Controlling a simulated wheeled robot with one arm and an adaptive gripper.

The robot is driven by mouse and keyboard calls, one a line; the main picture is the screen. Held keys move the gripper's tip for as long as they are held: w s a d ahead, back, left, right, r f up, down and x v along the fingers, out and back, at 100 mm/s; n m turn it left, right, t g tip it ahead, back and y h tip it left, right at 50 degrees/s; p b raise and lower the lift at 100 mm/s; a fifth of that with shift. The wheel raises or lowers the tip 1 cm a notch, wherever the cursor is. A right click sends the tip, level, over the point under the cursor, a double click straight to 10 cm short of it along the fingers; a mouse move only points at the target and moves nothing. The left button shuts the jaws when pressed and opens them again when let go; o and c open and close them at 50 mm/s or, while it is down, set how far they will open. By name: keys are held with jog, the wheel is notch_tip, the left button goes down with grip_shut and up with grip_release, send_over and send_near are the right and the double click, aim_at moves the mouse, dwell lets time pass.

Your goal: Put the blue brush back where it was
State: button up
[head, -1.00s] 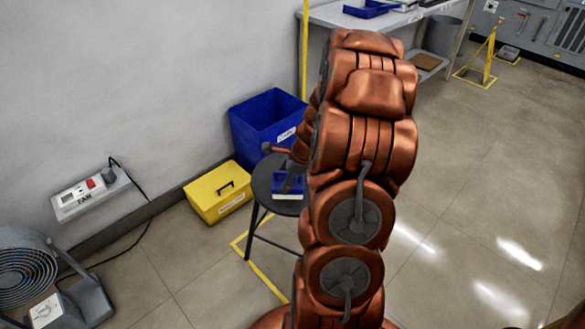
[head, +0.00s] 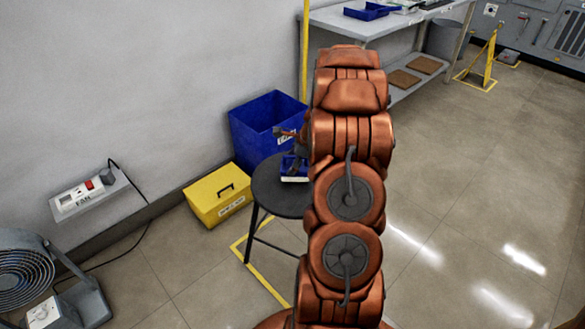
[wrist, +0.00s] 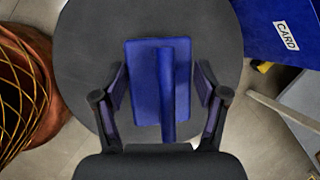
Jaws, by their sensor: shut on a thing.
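The blue brush (wrist: 142,85) is in my gripper (wrist: 161,78) in the wrist view, its flat blue body between the two dark fingers and its long raised handle running toward the palm. The black round stool (wrist: 85,45) lies behind it. In the head view the brush (head: 291,169) shows beside my arm, over the far part of the stool seat (head: 272,199), with a pale strip along its lower edge. My arm hides part of the brush and stool. I cannot tell whether the brush touches the seat.
A blue bin (head: 262,125) and a yellow box (head: 217,194) stand by the wall behind the stool. A fan (head: 25,275) is at the left. A grey workbench (head: 385,22) stands at the back. The floor to the right is open.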

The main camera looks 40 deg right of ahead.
notch_tip(320, 180, down, 2)
jog(key=shift+f, duration=0.2)
jog(key=shift+c, duration=0.4)
jog(key=o, duration=1.2)
jog(key=shift+r, duration=0.1)
